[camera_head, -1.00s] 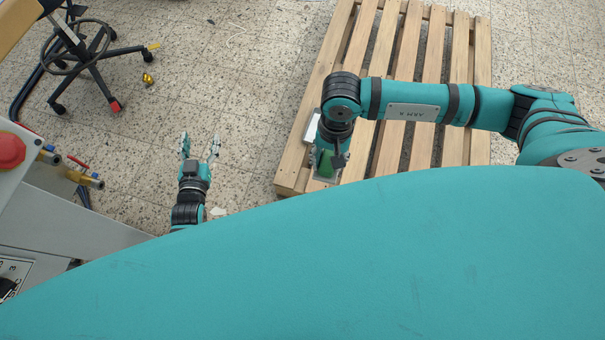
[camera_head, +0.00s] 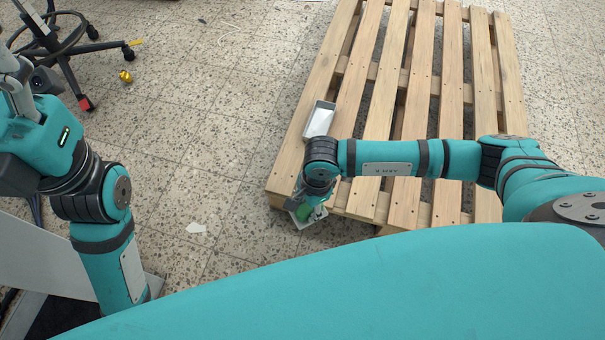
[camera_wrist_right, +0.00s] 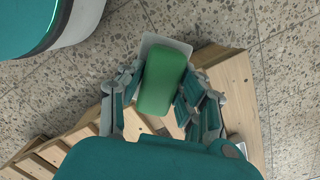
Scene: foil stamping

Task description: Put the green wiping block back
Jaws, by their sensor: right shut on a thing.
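The green wiping block (camera_wrist_right: 162,80) sits between the fingers of my right gripper (camera_wrist_right: 162,100), which is shut on it. In the head view the block (camera_head: 304,212) shows only in part under my right gripper (camera_head: 311,203), at the pallet's near left corner. A grey flat piece (camera_wrist_right: 158,41) shows just beyond and under the block; I cannot tell whether the block touches it. My left gripper (camera_head: 18,92) is raised at the left edge of the head view, partly cut off, and its opening is unclear.
A wooden pallet (camera_head: 412,118) lies on the speckled tile floor. A small grey tray (camera_head: 319,119) with a pale inside stands on its left edge, beyond my right wrist. A chair base (camera_head: 68,52) and a small golden object (camera_head: 126,76) are at the upper left. Floor between is mostly clear.

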